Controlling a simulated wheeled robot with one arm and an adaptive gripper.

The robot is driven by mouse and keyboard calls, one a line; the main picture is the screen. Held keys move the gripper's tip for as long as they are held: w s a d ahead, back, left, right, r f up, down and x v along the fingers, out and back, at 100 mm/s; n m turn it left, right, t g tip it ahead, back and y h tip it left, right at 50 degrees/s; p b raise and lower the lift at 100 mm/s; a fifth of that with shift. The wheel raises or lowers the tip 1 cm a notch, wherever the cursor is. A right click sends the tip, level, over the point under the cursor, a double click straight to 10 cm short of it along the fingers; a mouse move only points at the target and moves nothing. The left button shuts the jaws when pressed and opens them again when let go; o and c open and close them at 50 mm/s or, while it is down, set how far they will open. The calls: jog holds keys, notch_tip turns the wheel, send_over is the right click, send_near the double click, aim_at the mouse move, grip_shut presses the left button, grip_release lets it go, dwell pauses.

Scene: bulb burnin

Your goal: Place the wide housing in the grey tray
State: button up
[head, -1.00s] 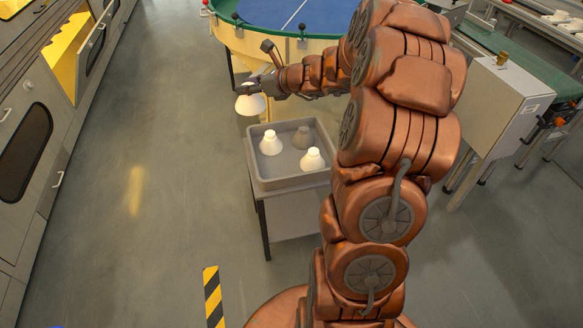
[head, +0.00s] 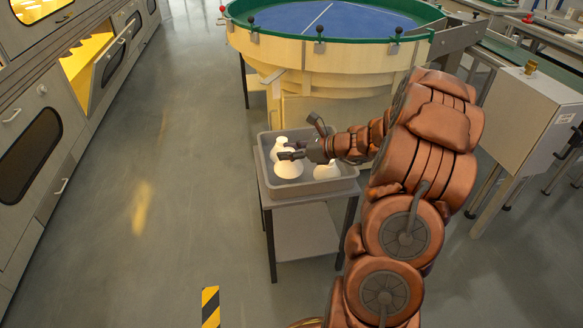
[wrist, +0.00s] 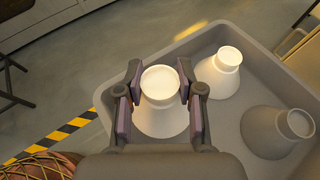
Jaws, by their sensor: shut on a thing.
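My gripper (head: 300,152) is shut on the neck of a white, flared wide housing (head: 289,169). The wrist view shows my fingers (wrist: 160,92) on either side of its round top, with its skirt (wrist: 160,120) below. The housing is upright, inside the outline of the grey tray (head: 318,188) at its front left. I cannot tell whether its base touches the tray floor. The tray's rim also shows in the wrist view (wrist: 190,36).
Other housings stand in the tray: one at the back left (head: 280,144) and one at the right (head: 327,170). The tray sits on a small table (head: 305,243). A round, green-rimmed table (head: 330,25) stands behind. The floor to the left is clear.

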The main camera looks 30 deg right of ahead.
aim_at(289, 163)
jog(key=shift+f+b, duration=0.65)
jog(key=shift+f, duration=1.75)
jog(key=o, duration=1.2)
jog(key=shift+c, duration=0.2)
